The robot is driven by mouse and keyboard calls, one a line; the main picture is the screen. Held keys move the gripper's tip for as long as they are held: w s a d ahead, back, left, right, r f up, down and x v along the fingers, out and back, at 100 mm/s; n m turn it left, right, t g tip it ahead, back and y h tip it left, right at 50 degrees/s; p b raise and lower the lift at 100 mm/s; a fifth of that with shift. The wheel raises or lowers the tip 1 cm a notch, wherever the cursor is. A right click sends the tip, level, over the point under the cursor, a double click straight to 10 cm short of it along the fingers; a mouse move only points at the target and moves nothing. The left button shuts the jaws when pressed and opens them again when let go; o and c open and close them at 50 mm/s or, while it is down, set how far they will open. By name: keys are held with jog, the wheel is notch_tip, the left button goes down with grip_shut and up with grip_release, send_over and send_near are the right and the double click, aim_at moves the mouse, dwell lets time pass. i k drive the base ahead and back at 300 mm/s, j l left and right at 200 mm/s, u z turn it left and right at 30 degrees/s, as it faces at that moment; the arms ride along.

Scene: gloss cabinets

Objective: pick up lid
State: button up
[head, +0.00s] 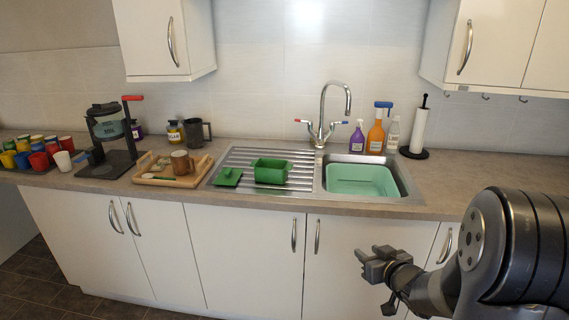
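A green lid (228,177) with a small knob lies on the ridged metal drainer (299,179), at its left end. A green open box (271,171) stands on the drainer just to the right of the lid, apart from it. My gripper (368,263) is in front of the cabinet doors at the lower right, below the counter edge, to the right of and well away from the lid. Its fingers point left and appear apart with nothing between them.
A wooden tray (199,172) with a brown mug (181,162) is left of the drainer. The sink holds a green basin (361,180). A tap (321,120) and several bottles (375,137) stand behind. The counter (450,190) right of the sink is largely clear.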

aim_at(230, 176)
jog(key=i+j+z, duration=0.2)
jog(key=j, duration=0.4)
jog(key=i+j+z, duration=0.15)
jog(key=j, duration=0.5)
jog(key=i+j+z, duration=0.2)
jog(key=j, duration=0.45)
jog(key=j+z, duration=0.2)
jog(key=j, duration=1.1)
jog(key=i+j, duration=0.1)
jog(key=j, duration=0.5)
